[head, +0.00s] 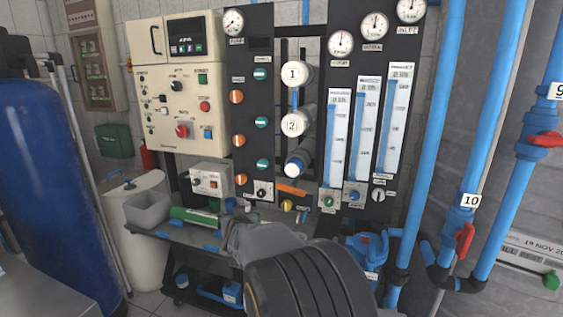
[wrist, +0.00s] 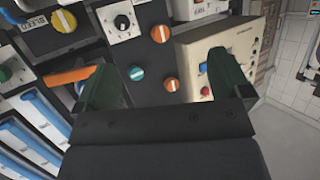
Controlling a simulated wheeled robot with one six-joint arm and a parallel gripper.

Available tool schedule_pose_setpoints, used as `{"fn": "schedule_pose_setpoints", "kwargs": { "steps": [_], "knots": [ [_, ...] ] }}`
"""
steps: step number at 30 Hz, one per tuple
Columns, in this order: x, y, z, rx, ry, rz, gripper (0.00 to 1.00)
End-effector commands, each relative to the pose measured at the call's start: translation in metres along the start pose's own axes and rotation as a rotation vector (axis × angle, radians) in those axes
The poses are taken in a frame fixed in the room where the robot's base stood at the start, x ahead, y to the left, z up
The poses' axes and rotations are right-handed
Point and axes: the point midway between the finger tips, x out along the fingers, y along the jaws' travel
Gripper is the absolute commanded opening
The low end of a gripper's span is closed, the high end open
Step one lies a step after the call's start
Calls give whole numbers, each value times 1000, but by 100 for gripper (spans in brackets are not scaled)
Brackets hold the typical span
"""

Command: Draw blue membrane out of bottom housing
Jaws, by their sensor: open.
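The bottom housing (head: 303,150) is a dark tube below the white-capped housings marked 1 and 2. Its near end is open-looking, with a white and blue round end, the blue membrane (head: 293,169), showing there. How far the membrane sticks out is hard to tell. My gripper (head: 238,207) is low in front of the panel, below and left of the bottom housing, apart from it. In the wrist view my gripper (wrist: 166,82) has its two dark green fingers wide apart with nothing between them. The membrane is not clearly seen in the wrist view.
An orange bar (head: 291,188) lies just under the bottom housing. The bench holds a grey bin (head: 148,210) and a green tube (head: 195,216). Knobs and blue flow meters (head: 365,130) flank the housings. Blue pipes (head: 425,120) rise at right.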

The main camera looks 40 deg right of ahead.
Motion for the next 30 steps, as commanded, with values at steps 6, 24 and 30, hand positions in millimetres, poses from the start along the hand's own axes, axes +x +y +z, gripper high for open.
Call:
{"fn": "schedule_pose_setpoints", "kwargs": {
  "steps": [6, 24, 30],
  "knots": [
    [17, 87, -75, 32, 218, 317, 96],
    [37, 150, -106, 28, 324, 516, 96],
    [55, 160, -112, 29, 324, 515, 96]
  ]
}}
